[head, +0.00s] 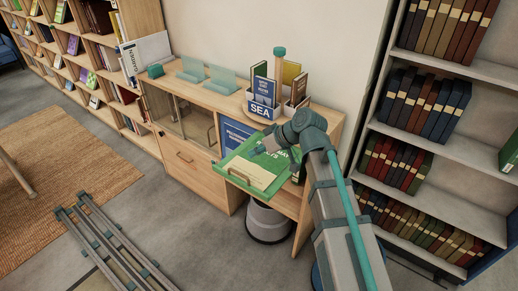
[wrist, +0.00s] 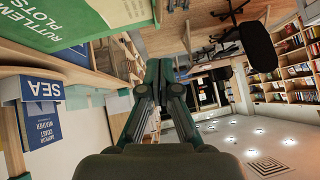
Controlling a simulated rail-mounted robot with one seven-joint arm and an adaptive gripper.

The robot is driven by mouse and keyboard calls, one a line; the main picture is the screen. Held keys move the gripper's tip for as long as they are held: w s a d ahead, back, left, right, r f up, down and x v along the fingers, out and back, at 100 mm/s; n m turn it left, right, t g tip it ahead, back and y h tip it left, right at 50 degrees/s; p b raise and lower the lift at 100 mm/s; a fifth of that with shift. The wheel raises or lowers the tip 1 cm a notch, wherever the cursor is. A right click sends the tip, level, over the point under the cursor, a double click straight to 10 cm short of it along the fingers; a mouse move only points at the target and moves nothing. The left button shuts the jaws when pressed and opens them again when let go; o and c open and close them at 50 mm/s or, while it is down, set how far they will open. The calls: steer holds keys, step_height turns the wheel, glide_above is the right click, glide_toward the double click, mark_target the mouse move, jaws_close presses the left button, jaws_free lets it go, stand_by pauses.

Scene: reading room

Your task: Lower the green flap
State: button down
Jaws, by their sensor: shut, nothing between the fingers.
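The green flap (head: 262,166) sticks out from the front of the wooden cabinet, and I cannot tell its exact tilt. It carries a cream panel with print and a handle (head: 238,177) along its outer edge. In the wrist view, the green flap (wrist: 60,22) with white lettering fills the upper left. My gripper (head: 262,148) is above the flap's inner part in the head view, and I cannot tell whether it touches. In the wrist view, my gripper's fingers (wrist: 161,72) are together and empty, to one side of the flap.
The cabinet top (head: 215,97) holds a blue SEA box (head: 262,109) with books and teal stands. A blue panel (head: 235,136) is left of the flap. A grey bin (head: 267,222) stands below. Bookshelves (head: 450,145) are at right. Rails (head: 112,245) lie on the floor at left.

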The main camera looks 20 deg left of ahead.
steer(key=p, duration=0.2)
glide_above(243, 182)
steer(key=w, duration=0.1)
step_height(243, 182, down, 4)
step_height(243, 182, down, 2)
steer(key=shift+f+p, duration=0.1)
steer(key=shift+p, duration=0.25)
steer(key=shift+s+f+p, duration=0.2)
steer(key=shift+f+p, duration=0.15)
steer(key=shift+f, duration=0.7)
steer(key=shift+f, duration=0.1)
